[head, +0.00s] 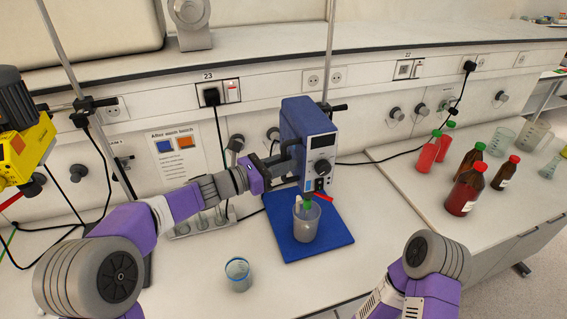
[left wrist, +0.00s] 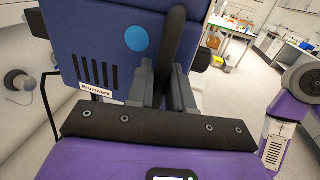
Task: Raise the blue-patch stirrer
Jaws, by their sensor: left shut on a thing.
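The stirrer (head: 308,137) is a blue box with a grey front panel, a small display and a knob, mounted on an upright rod above a blue base plate (head: 335,242). A round light-blue patch (left wrist: 137,38) shows on its side in the left wrist view, above vent slots. My left gripper (head: 283,158) is at the stirrer's left side, shut on its black handle (left wrist: 172,48). A clear beaker (head: 306,222) with a green-topped item in it stands on the base plate under the stirrer. My right gripper is out of view; only part of that arm shows.
A glass beaker with a blue rim (head: 238,274) stands on the bench front. A wall sheet (head: 178,160) shows a blue and an orange patch. Red bottles (head: 466,190) and glassware stand on the right bench. A black cable (head: 221,135) hangs behind my left arm.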

